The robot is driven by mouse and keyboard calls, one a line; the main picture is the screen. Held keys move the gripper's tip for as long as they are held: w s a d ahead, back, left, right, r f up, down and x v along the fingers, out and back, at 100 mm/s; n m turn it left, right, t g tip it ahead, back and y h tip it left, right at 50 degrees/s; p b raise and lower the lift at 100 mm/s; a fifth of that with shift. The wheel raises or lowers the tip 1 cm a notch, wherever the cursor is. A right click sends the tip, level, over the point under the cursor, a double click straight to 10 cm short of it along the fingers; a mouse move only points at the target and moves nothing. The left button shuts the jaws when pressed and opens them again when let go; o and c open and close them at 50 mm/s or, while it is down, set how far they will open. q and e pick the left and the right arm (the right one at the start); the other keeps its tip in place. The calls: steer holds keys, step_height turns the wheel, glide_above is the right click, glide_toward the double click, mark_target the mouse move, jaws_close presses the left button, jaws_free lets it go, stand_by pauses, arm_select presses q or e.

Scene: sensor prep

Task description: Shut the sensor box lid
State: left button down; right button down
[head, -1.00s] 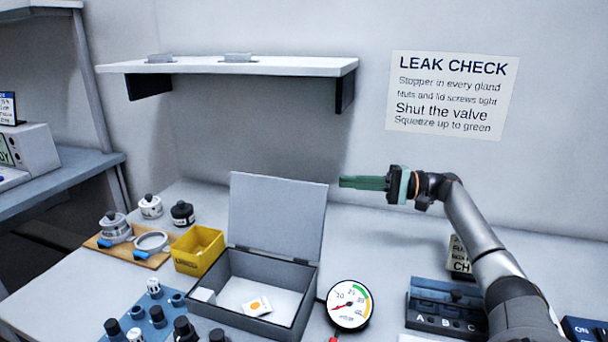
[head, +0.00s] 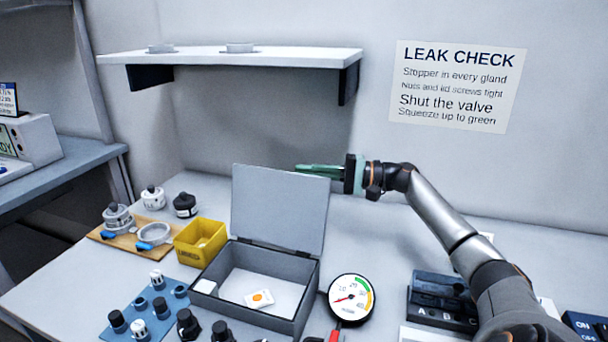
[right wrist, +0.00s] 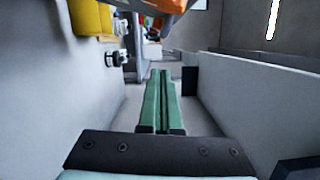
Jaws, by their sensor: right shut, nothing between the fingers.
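The sensor box (head: 300,318) is a grey open-topped box on the bench. Its grey lid (head: 278,208) stands up, open, hinged along the box's back edge. In the right wrist view the fingers (right wrist: 160,98) lie together. My left gripper is not in view.
A yellow bin (head: 200,245) stands left of the box. A dial gauge (head: 351,298) stands close at its right. A blue mat (head: 140,305) with several fittings lies in front. A shelf (head: 240,57) hangs on the wall above. A dark block (head: 440,300) stands farther right.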

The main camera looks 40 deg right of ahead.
mark_target(304, 175)
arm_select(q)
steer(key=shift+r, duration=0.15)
arm_select(e)
steer(key=shift+s+a+r, duration=0.1)
steer(key=shift+s+a, duration=0.25)
steer(key=shift+a, duration=0.35)
steer(key=shift+s+a+r, duration=0.1)
steer(key=shift+s+a, duration=0.25)
steer(key=shift+a, duration=0.3)
